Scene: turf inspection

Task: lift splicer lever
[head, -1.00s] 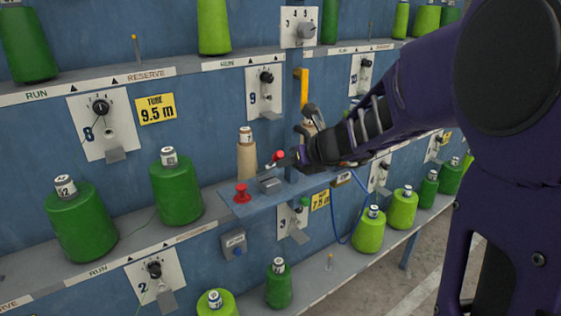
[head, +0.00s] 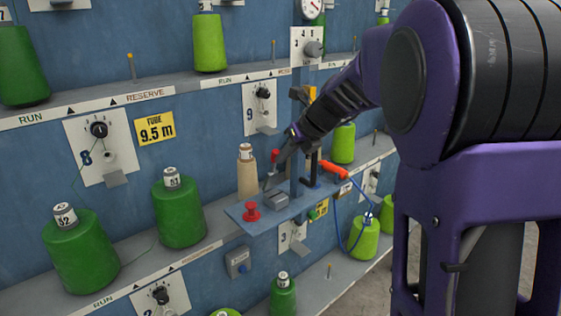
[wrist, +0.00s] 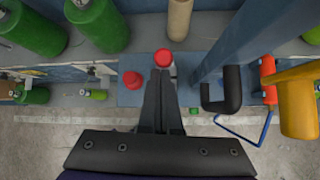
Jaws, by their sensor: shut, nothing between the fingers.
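The splicer lever shows its red knob (head: 275,155) on a thin arm that stands nearly upright above the small blue shelf (head: 240,212). The grey splicer block (head: 277,200) sits on that shelf below it. In the wrist view the red knob (wrist: 163,57) is just past my fingertips. My gripper (head: 287,152) is shut and empty, with its tips close beside the knob. It also shows in the wrist view (wrist: 160,76). I cannot tell whether the tips touch the lever. The fingers hide part of the lever and block in the wrist view.
A red mushroom button (head: 251,211) is on the shelf's front left. A beige cone (head: 247,172) stands behind. Right of the gripper are a blue post (wrist: 235,45), a black hook (wrist: 225,95), an orange tool (head: 335,170) with a blue hose, and a yellow handle (wrist: 298,108).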

